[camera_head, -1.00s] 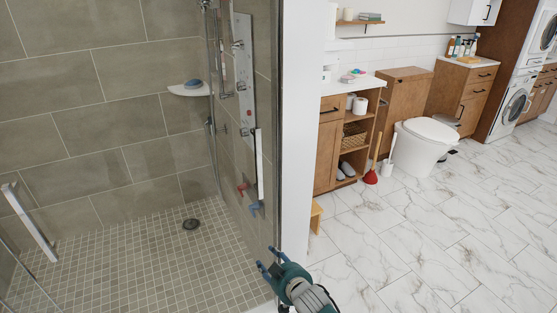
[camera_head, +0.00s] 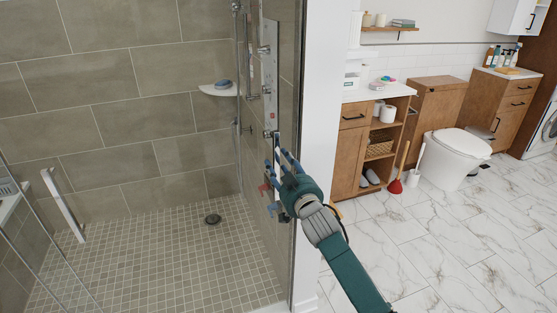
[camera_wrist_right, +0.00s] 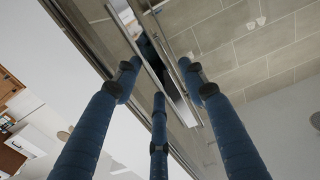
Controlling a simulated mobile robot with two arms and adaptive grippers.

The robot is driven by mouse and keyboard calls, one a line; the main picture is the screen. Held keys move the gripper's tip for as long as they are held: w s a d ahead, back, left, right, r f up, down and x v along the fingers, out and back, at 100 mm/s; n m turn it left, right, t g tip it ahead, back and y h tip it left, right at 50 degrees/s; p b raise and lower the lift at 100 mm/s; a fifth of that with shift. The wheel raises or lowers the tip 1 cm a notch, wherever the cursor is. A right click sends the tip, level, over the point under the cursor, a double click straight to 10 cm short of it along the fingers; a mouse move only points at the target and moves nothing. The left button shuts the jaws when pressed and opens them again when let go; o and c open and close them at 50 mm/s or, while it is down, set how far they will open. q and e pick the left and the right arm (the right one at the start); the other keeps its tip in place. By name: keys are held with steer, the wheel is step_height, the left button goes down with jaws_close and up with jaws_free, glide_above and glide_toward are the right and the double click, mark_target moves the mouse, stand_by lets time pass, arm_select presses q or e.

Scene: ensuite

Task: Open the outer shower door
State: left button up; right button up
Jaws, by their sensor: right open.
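The shower's glass front stands across the left half of the head view. A vertical silver handle (camera_head: 277,146) is at its right end, partly covered by my right gripper. My right gripper (camera_head: 282,162) is open, its blue fingers at the handle; I cannot tell whether they touch it. In the right wrist view the spread fingers (camera_wrist_right: 158,85) point toward long silver bars (camera_wrist_right: 125,20) and glass. Another vertical handle (camera_head: 64,204) is on the glass at the far left. My left gripper is out of view.
A white wall end (camera_head: 318,150) stands just right of the glass. A wooden cabinet (camera_head: 350,150), a red plunger (camera_head: 395,186) and a toilet (camera_head: 457,150) are further right. The marble floor (camera_head: 450,240) in front is clear.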

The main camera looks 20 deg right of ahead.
steer(key=shift+w, duration=1.15)
jaws_close()
steer(key=shift+a, duration=0.2)
